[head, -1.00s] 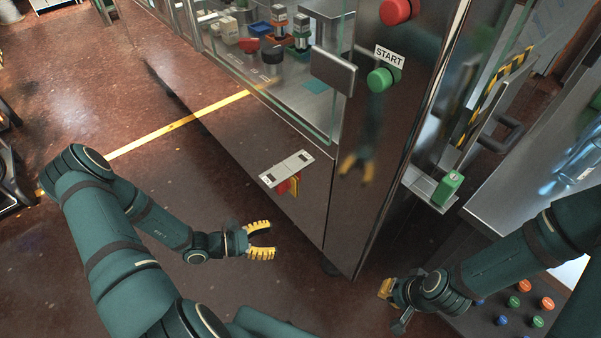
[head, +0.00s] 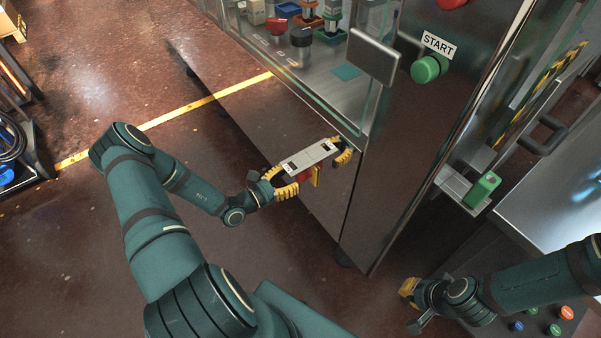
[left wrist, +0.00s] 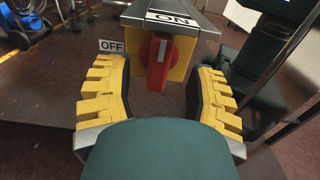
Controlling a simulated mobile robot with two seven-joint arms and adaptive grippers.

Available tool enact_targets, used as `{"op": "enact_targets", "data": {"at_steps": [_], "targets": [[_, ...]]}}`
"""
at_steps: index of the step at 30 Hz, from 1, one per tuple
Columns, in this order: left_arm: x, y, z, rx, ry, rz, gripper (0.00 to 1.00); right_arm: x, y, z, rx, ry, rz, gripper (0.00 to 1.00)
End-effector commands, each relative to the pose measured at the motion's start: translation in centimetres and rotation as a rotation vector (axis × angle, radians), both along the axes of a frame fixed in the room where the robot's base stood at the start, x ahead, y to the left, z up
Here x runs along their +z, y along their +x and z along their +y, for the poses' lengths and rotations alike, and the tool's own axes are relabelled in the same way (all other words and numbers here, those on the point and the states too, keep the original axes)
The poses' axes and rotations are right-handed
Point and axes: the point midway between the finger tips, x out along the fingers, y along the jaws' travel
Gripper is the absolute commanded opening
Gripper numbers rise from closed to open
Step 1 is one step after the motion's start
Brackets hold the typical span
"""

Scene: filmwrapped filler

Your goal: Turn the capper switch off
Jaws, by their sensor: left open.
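The capper switch is a red knob (left wrist: 159,62) on a yellow base (left wrist: 182,58) under a grey plate (head: 311,157) on the machine's side. In the left wrist view, the ON label (left wrist: 171,18) is above the knob and the OFF label (left wrist: 111,46) is to its left. The knob stands upright, its white line toward ON. My left gripper (head: 314,173) is open, with one yellow finger on each side of the switch; the fingers look apart from the knob. In the head view the plate partly hides the switch. My right gripper (head: 409,288) is at the lower right, away from the switch.
The glass-walled machine has a green START button (head: 428,69) and a grey box (head: 373,56) on its front. A green handle (head: 483,189) is on the right. Coloured buttons (head: 554,329) are at the lower right.

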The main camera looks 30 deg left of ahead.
Motion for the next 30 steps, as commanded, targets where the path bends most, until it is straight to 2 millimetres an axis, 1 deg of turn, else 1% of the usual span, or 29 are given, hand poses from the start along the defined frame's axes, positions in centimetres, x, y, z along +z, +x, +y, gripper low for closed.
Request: {"op": "enact_targets", "data": {"at_steps": [1, 3, 6, 9, 13, 20, 21, 23, 24, 26, 27, 30], "targets": [[-0.1, 0.9, -0.5, -0.002, 0.000, -0.002, 0.55, -0.3, 0.0, 0.0, 0.000, 0.000, -0.001, 0.00], [-0.1, 1.9, -0.9, -0.002, 0.000, -0.002, 0.55, -0.5, 0.1, 0.0, -0.001, 0.000, -0.002, 0.00], [-0.1, 3.1, -1.3, -0.002, 0.001, -0.001, 0.55, -0.7, 0.1, 0.0, -0.001, 0.000, -0.003, 0.00], [-0.1, 3.9, -1.6, -0.001, 0.000, -0.001, 0.55, -0.8, 0.2, 0.0, 0.000, -0.001, -0.004, 0.00], [0.0, 4.3, -1.8, -0.001, -0.001, 0.001, 0.55, -0.9, 0.2, 0.0, -0.001, -0.001, -0.005, 0.00], [0.0, 4.4, -1.9, -0.001, 0.000, 0.001, 0.55, -0.8, 0.2, 0.0, -0.001, -0.001, -0.005, 0.00], [0.0, 4.4, -1.9, -0.001, 0.000, 0.001, 0.57, -0.8, 0.2, 0.0, -0.001, -0.001, -0.005, 0.00], [0.0, 4.4, -1.8, -0.001, 0.000, 0.000, 0.36, -0.8, 0.2, 0.0, -0.001, -0.001, -0.005, 0.00], [0.0, 4.4, -1.8, -0.001, 0.000, 0.000, 0.22, -0.8, 0.2, 0.0, -0.001, -0.001, -0.005, 0.00], [0.0, 4.4, -1.8, -0.001, 0.000, 0.000, 0.01, -0.8, 0.2, 0.0, -0.001, -0.001, -0.005, 0.00], [0.0, 4.4, -1.8, -0.001, 0.000, 0.000, 0.00, -0.8, 0.2, 0.0, -0.001, -0.001, -0.005, 0.00], [0.0, 4.4, -1.8, -0.001, 0.000, 0.000, 0.00, -0.8, 0.2, 0.0, 0.000, -0.001, -0.004, 0.00]]}}
